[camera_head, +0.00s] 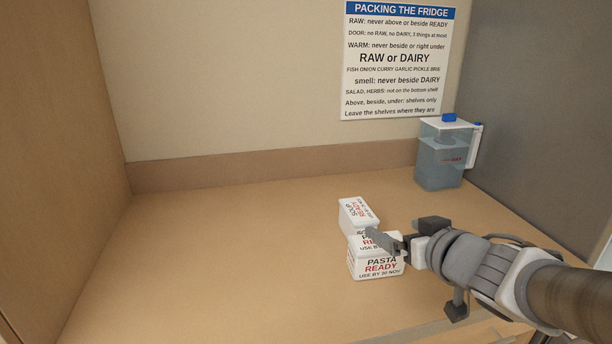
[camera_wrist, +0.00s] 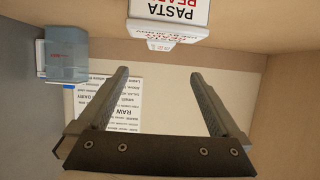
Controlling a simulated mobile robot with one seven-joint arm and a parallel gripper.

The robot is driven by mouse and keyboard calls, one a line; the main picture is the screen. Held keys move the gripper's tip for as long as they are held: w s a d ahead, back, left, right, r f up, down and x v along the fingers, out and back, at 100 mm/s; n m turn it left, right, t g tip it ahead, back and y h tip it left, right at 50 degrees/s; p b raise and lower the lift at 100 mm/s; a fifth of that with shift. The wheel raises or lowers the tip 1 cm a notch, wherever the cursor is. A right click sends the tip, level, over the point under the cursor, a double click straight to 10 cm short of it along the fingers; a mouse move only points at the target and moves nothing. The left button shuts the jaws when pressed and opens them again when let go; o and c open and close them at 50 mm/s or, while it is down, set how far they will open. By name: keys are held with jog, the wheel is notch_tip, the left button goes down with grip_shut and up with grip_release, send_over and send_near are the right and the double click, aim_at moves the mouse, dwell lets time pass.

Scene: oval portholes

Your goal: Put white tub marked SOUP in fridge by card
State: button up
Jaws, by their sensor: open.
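The white tub marked SOUP READY (camera_head: 358,215) sits on the wooden counter in the head view, just behind a white tub marked PASTA READY (camera_head: 377,266). My gripper (camera_head: 378,241) is open and empty, with its fingers in front of the PASTA tub's top and close to the SOUP tub. Whether it touches either is unclear. In the wrist view the gripper's open fingers (camera_wrist: 158,72) show with nothing between them; the PASTA tub (camera_wrist: 172,12) is upside down at the top edge. The card PACKING THE FRIDGE (camera_head: 397,62) hangs on the back wall. No fridge interior shows.
A grey panel (camera_head: 540,100) bounds the right and a wooden panel (camera_head: 55,120) the left. The counter's left half (camera_head: 220,250) is clear.

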aim_at(360, 211)
jog(key=shift+p+x, duration=1.35)
jog(key=shift+x, duration=0.2)
jog(key=p+x, duration=0.3)
jog(key=x, duration=0.1)
jog(key=b+x, duration=0.1)
jog(key=x, duration=0.3)
jog(key=shift+f, duration=0.15)
jog(key=shift+b+x, duration=0.45)
jog(key=shift+x, duration=2.55)
jog(key=shift+a+r, duration=0.1)
jog(key=shift+r, duration=0.1)
grip_shut()
